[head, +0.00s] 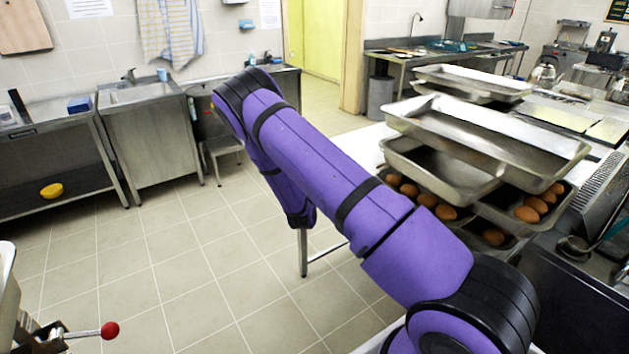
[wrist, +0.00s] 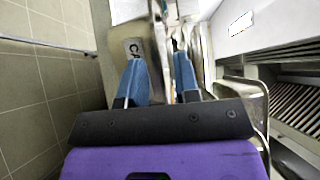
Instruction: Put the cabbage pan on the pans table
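My gripper (wrist: 158,60) shows in the wrist view with its two blue fingers apart, and I see nothing clearly clamped between them. In the head view my purple arm crosses the middle and my gripper is not visible. I cannot tell which table there is the pans table.
Stacked metal trays (head: 487,130) stand on a counter at the right, with brown egg-like items (head: 427,199) in the lower ones. Tiled floor (head: 170,260) lies open between.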

